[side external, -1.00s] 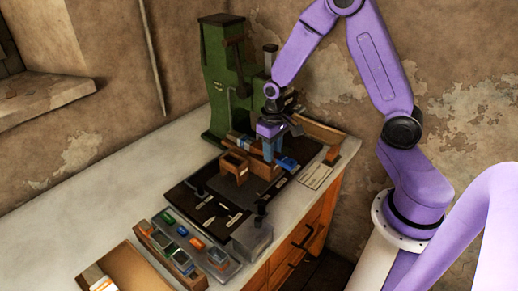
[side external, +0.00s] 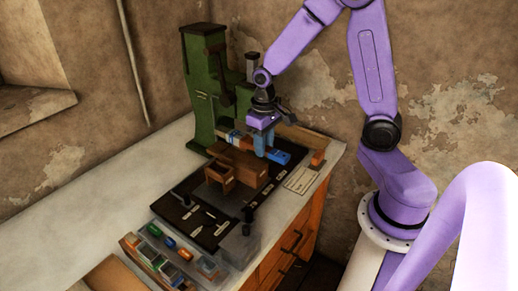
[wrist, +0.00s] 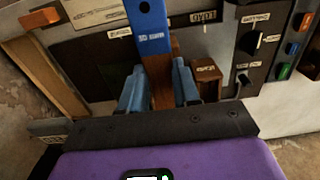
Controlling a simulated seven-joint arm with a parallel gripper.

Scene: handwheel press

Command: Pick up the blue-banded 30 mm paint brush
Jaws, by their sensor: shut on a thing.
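The blue-banded 30 mm paint brush (wrist: 161,62) is between the blue fingers of my gripper (wrist: 160,92) in the wrist view. Its brown wooden part lies between the fingers. Its blue part, with white lettering, reaches past them to the top of the picture. In the side external view my gripper (side external: 265,143) points down beside the wooden box on the bench, and the blue part of the brush (side external: 279,157) sticks out to its right. My gripper is shut on the brush. The brush's far end is partly hidden by the fingers.
A green handwheel press (side external: 203,100) stands close behind on the left. A wooden box (side external: 249,172) and a smaller wooden holder (side external: 219,173) stand on the dark labelled board (side external: 190,210). Bins of coloured parts (side external: 165,258) lie in front. The pale bench at left is clear.

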